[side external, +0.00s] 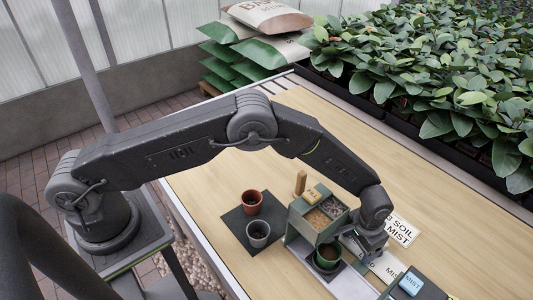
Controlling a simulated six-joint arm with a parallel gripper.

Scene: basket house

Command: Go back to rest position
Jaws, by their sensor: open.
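My arm reaches from its base at the left across the table. My gripper (360,248) points down at the right of a green pot (328,257) with dark soil in it. The gripper is open; its fingertips are small and partly hidden, and I cannot tell whether they touch the pot.
A green divided box (318,217) with a yellow block stands behind the pot. A terracotta pot (252,202) and a grey pot (258,234) stand on a dark mat (238,221). A blue MIST block (411,284) sits front right. Leafy plants (430,80) line the back.

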